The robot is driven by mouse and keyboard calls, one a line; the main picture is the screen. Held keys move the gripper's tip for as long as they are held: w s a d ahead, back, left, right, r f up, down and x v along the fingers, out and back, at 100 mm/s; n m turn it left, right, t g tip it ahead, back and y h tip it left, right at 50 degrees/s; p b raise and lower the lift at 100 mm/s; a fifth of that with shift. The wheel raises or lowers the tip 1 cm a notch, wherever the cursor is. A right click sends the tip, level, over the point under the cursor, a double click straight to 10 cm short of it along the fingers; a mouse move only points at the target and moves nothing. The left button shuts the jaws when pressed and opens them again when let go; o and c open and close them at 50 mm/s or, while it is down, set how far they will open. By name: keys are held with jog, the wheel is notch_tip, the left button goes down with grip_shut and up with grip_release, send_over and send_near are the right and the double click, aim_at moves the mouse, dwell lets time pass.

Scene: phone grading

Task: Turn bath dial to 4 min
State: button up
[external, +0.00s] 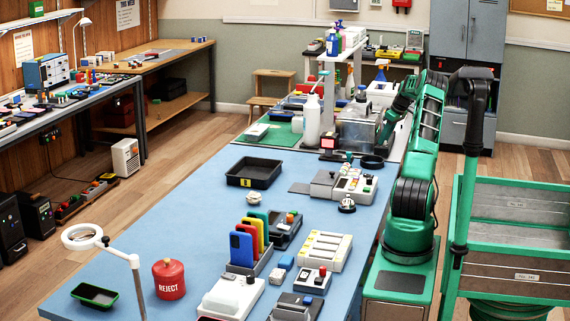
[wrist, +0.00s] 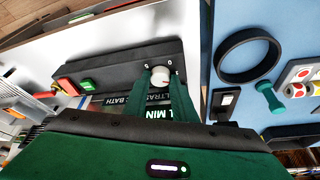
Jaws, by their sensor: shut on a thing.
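The bath dial (wrist: 160,75) is a small pale round knob on a dark panel (wrist: 115,70) in the wrist view. Lettering on the panel, partly covered, reads like "ULTRASONIC BATH" and "MIN". My gripper (wrist: 161,83) has its two green fingers on either side of the dial and is shut on it. Small marks show around the dial, but the setting is too small to read. In the external view the bath is a grey metal box (external: 358,136) at the far end of the blue table, and my arm reaches down to its right side. The dial is hidden there.
A green button (wrist: 86,85) and a red switch (wrist: 68,87) sit left of the dial. A black ring (wrist: 250,57) and a teal dumbbell-shaped thing (wrist: 270,97) lie on the blue surface to the right. A white bottle (external: 312,120) stands left of the bath.

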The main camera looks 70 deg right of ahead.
jog(key=m, duration=0.2)
jog(key=m+g+h, duration=0.1)
jog(key=m, duration=0.1)
jog(key=shift+w+a, duration=0.2)
jog(key=shift+m+g+h, duration=0.4)
jog(key=shift+m+h, duration=0.1)
jog(key=shift+m, duration=1.1)
jog(key=shift+w+a, duration=0.1)
jog(key=o, duration=1)
jog(key=shift+o, duration=0.2)
jog(key=shift+w, duration=0.1)
